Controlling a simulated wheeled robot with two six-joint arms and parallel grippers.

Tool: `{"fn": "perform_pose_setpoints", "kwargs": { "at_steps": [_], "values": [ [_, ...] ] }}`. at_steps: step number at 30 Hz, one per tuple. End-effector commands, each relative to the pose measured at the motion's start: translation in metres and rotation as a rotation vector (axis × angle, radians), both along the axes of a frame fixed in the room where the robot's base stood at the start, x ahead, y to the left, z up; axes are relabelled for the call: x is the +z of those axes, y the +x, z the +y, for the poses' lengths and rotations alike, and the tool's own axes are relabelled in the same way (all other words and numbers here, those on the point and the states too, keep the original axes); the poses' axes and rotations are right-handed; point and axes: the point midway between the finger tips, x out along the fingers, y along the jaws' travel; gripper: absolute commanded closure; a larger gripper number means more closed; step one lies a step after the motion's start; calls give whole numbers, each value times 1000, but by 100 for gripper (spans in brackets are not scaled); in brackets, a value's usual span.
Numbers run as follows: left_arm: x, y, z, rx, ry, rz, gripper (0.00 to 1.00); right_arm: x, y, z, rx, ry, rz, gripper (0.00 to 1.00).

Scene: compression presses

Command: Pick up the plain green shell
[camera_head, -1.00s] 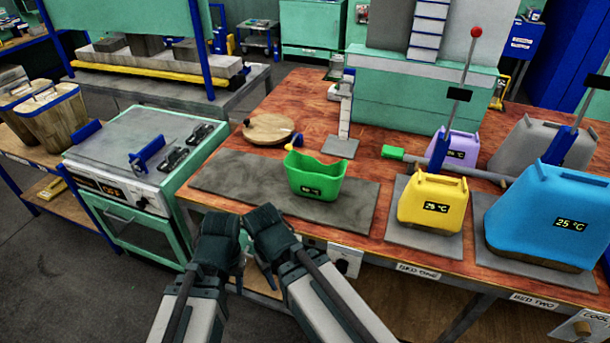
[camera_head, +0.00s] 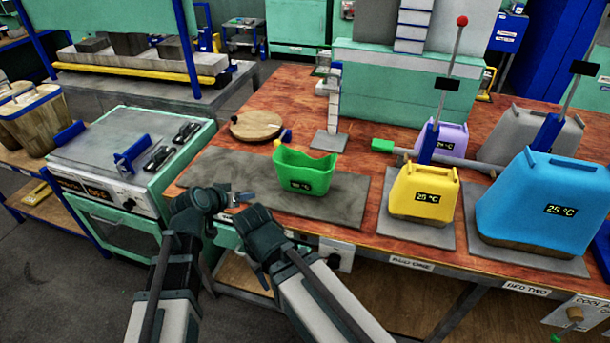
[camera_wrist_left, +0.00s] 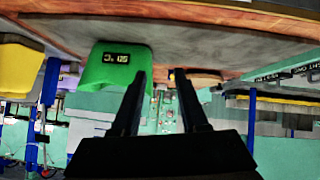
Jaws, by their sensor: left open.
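The green shell (camera_head: 305,172) stands upright on a dark grey mat (camera_head: 230,182) near the front of the wooden bench. It is an open-topped bin with a scooped rim and a small dark display whose reading is too small to be sure of. My left gripper (camera_head: 236,198) is open and empty at the bench's front edge, left of the shell and apart from it. In the left wrist view, the scene appears upside down; the shell (camera_wrist_left: 112,68) is just left of my open fingers (camera_wrist_left: 162,76). My right gripper (camera_head: 256,226) is beside the left one; its jaws are unclear.
A yellow shell (camera_head: 423,192) and a large blue shell (camera_head: 535,205) stand to the right, with purple (camera_head: 450,137) and grey (camera_head: 520,140) ones behind. A round wooden board (camera_head: 256,125) and a small stand (camera_head: 332,115) are behind the green shell. The mat's left part is clear.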

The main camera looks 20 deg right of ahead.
Motion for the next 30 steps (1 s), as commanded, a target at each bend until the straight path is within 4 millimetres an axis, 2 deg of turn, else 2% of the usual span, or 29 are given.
{"fn": "perform_pose_setpoints", "kwargs": {
  "at_steps": [1, 3, 6, 10, 17, 30],
  "values": [
    [12, 13, -17, -13, -31, -65, 56, 0, 0, 0, 0, 0, 0, 50],
    [28, 26, -33, -17, -67, -146, 56, 0, 0, 0, 0, 0, 0, 50],
    [44, 36, -46, -13, -99, -221, 56, 0, 0, 0, 0, 0, 0, 50],
    [53, 41, -51, -6, -115, -262, 56, 0, 0, 0, 0, 0, 0, 50],
    [49, 47, -55, -6, -116, -264, 56, -4, 0, 0, 0, 0, 0, 50],
    [21, 100, -95, -7, -115, -264, 56, -32, 0, 0, 0, 0, 0, 50]
  ]
}}
